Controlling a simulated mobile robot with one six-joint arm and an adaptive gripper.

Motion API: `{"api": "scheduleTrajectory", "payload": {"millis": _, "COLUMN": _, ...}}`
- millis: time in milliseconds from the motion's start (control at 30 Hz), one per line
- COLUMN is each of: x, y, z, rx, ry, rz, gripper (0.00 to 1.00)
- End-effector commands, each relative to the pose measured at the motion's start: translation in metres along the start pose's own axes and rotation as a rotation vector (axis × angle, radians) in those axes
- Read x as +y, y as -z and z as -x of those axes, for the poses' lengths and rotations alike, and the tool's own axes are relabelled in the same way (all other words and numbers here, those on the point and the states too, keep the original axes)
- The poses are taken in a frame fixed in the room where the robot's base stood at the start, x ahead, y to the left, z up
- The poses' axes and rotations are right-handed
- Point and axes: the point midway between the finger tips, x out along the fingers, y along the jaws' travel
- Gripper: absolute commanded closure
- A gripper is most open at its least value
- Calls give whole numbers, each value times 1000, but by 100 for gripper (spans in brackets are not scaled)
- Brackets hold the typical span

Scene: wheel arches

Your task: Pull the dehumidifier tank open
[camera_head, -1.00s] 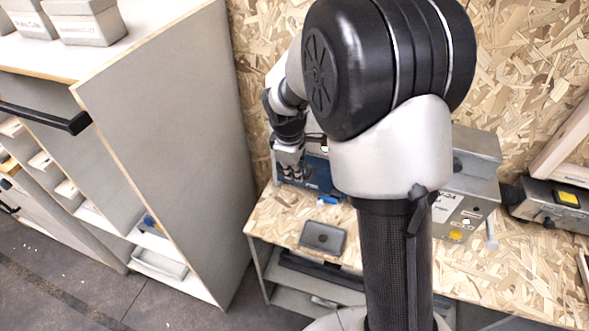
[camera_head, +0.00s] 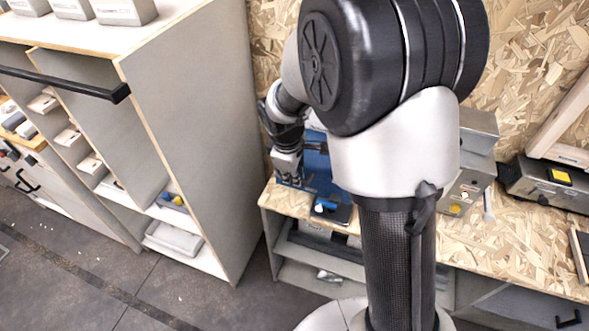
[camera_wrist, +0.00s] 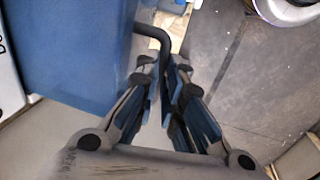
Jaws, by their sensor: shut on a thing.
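The dehumidifier (camera_head: 318,165) is a blue box on the worktable against the chipboard wall. My arm hides much of it. Its blue front face (camera_wrist: 80,50) fills the upper left of the wrist view. A bent black handle (camera_wrist: 150,29) sticks out from that face and runs down between my fingers. My gripper (camera_head: 286,165) is at the left front of the blue box. In the wrist view my gripper (camera_wrist: 163,75) is closed around the handle. I cannot make out the seam between tank and housing.
A tall grey cabinet (camera_head: 200,130) stands close on the left of the table. A grey metal unit (camera_head: 470,165) is right of my arm, with a darker box (camera_head: 550,185) farther right. A dark tray (camera_head: 340,215) lies at the table's front edge. Grey floor (camera_wrist: 265,70) is open in front.

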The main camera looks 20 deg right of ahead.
Motion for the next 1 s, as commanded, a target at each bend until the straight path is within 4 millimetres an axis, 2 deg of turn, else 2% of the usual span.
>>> {"api": "scheduleTrajectory", "payload": {"millis": 200, "x": 0, "y": 0, "z": -1, "rx": -1, "ry": 1, "rz": -1, "gripper": 100}}
{"api": "scheduleTrajectory", "payload": {"millis": 233, "x": 0, "y": 0, "z": -1, "rx": -1, "ry": 1, "rz": -1, "gripper": 90}}
{"api": "scheduleTrajectory", "payload": {"millis": 533, "x": 0, "y": 0, "z": 0, "rx": -1, "ry": 1, "rz": 0, "gripper": 70}}
{"api": "scheduleTrajectory", "payload": {"millis": 867, "x": 1, "y": 0, "z": 2, "rx": 0, "ry": -1, "rz": 0, "gripper": 70}}
{"api": "scheduleTrajectory", "payload": {"millis": 1000, "x": 2, "y": 1, "z": 17, "rx": 2, "ry": -4, "rz": 0, "gripper": 70}}
